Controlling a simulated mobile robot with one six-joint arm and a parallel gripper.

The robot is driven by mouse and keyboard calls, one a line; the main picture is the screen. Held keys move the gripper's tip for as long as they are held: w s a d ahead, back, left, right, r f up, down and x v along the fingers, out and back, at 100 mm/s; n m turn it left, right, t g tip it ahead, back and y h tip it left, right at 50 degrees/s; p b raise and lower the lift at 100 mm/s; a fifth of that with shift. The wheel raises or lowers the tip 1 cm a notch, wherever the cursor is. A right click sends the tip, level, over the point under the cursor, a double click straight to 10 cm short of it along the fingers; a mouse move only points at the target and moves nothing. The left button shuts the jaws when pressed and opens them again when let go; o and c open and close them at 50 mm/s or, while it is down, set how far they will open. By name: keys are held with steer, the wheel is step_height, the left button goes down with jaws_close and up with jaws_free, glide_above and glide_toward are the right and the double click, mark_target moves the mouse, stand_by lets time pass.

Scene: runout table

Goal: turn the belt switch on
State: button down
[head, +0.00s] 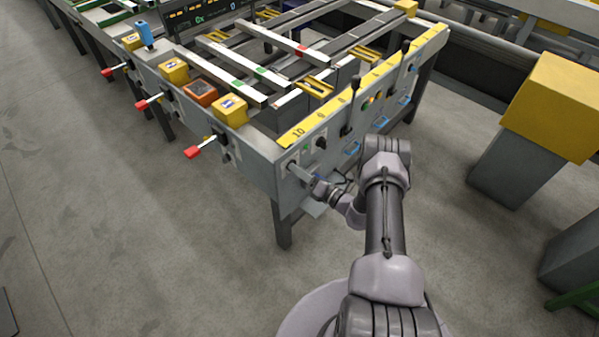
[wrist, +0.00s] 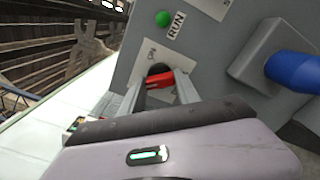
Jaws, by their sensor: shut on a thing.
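The belt switch (wrist: 160,79) is a small red lever coming out of a dark round opening on a pale plate in the wrist view. A label that looks like ON stands above it. My gripper (wrist: 163,88) has a finger on each side of the red lever and is shut on it. In the head view my gripper (head: 308,176) reaches the near end panel of the table (head: 262,172), and the switch is hidden there. I cannot tell which way the lever is set.
A green lamp (wrist: 162,18) marked RUN sits above the switch. A blue handle (wrist: 292,72) on a grey block juts out at its right. Red-tipped levers (head: 194,152) stick out from the table's left side. Open floor (head: 140,250) lies at the left.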

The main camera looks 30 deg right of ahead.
steer(key=shift+m+b, duration=2.15)
steer(key=shift+m, duration=6.05)
steer(key=c, duration=0.9)
jaws_free()
steer(key=p+v, duration=0.4)
steer(key=v, duration=1.3)
steer(key=shift+s+p, duration=0.25)
steer(key=shift+p, duration=0.15)
